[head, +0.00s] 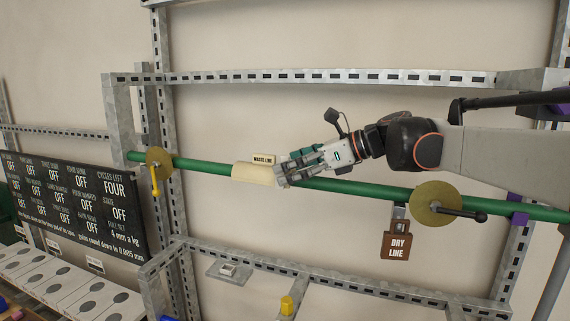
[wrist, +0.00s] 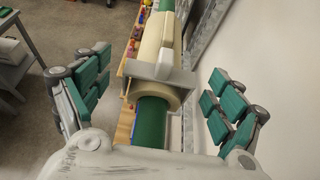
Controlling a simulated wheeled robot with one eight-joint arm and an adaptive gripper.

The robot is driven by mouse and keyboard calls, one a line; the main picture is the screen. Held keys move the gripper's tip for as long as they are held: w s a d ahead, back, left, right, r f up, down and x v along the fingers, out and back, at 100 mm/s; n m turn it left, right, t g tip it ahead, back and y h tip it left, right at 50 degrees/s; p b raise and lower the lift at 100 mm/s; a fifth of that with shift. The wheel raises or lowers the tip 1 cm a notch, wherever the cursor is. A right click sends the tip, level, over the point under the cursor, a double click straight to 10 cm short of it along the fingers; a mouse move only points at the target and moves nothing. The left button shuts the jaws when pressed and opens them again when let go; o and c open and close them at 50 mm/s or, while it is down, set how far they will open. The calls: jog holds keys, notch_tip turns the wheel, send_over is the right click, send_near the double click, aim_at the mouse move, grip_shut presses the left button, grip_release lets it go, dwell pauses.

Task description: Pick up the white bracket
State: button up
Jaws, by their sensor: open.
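A cream sleeve (wrist: 148,42) sits around the green pipe (wrist: 150,125). A pale grey-white bracket-like piece (wrist: 160,73) lies across its near end, and a whitish block (wrist: 170,28) runs along its upper right side. I cannot tell for sure which of these is the white bracket. My gripper (wrist: 160,88) is open, with its green-padded fingers spread left and right of the sleeve's near end. Nothing is between the pads in their grip. In the head view my gripper (head: 297,168) is at the right end of the cream sleeve (head: 254,174), partly hiding it.
A yellow-handled disc (head: 158,170) is on the pipe at left, and a larger disc with a black handle (head: 435,204) at right. A dark status board (head: 75,205) stands at left. Perforated metal rails frame the pipe.

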jog(key=shift+w+a+f, duration=0.25)
jog(key=shift+a, duration=0.3)
jog(key=shift+d, duration=0.2)
jog(key=shift+c, duration=0.8)
jog(key=shift+a, duration=0.1)
jog(key=c, duration=0.7)
jog(key=shift+r, duration=0.1)
